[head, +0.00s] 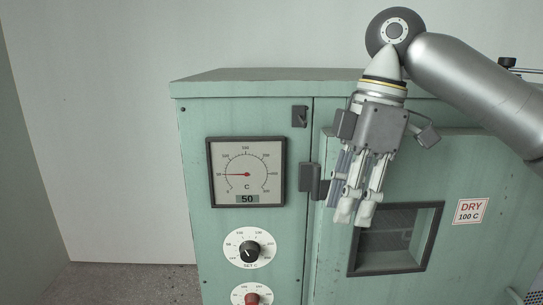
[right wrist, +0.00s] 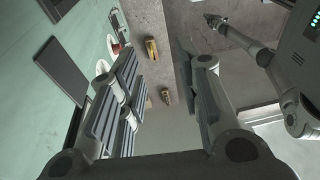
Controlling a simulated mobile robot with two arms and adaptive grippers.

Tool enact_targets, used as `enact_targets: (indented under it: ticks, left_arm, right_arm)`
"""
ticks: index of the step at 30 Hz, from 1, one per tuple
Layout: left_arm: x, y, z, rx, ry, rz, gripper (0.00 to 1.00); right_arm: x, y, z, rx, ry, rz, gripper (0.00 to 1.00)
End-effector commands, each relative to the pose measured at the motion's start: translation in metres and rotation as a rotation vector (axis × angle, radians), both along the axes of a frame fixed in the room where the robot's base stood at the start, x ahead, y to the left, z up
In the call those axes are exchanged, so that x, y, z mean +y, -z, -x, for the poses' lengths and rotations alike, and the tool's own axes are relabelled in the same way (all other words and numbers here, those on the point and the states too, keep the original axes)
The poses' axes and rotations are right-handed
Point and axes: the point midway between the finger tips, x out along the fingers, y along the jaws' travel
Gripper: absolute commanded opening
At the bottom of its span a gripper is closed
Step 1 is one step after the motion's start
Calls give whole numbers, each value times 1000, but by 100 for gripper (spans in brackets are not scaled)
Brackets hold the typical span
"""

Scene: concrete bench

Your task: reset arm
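My right gripper (head: 354,205) hangs with its fingers pointing down in front of the pale green oven (head: 330,90), near the door's hinge side and the window's upper left. It holds nothing that I can see. In the right wrist view its two fingers (right wrist: 160,85) stand apart with an empty gap between them. My left arm seems to show at the upper right of that view, its gripper (right wrist: 215,22) small and dark; its finger state is unclear. The left gripper is not in the head view.
The oven carries a dial gauge (head: 246,172) reading 50, a black set knob (head: 249,251), a red knob (head: 252,298), a dark door window (head: 400,240) and a "DRY 100 C" label (head: 470,211). Small yellowish-brown objects (right wrist: 152,49) lie below. The wall at left is bare.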

Motion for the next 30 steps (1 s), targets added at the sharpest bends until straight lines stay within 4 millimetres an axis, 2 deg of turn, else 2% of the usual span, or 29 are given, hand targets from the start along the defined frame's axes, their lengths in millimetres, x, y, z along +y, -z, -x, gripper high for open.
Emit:
enact_targets:
  ticks: [1, 3, 12, 21, 30]
  left_arm:
    - [0, 0, 2, 3, 0, 0, 0]
    - [0, 0, 4, 6, 0, 1, 0]
    - [-1, 0, 2, 3, 0, 1, 0]
    - [-5, 0, 2, 3, 1, 5, 0]
    - [-5, 0, 1, 1, 2, 6, 0]
  right_arm:
    - [8, 27, -4, 14, -11, 11, 32]
    - [17, 57, -10, 15, -17, 17, 32]
    - [54, 168, -13, 1, -15, -14, 32]
    - [91, 259, 6, -19, 61, -130, 32]
    - [111, 328, 32, -33, 257, -268, 32]
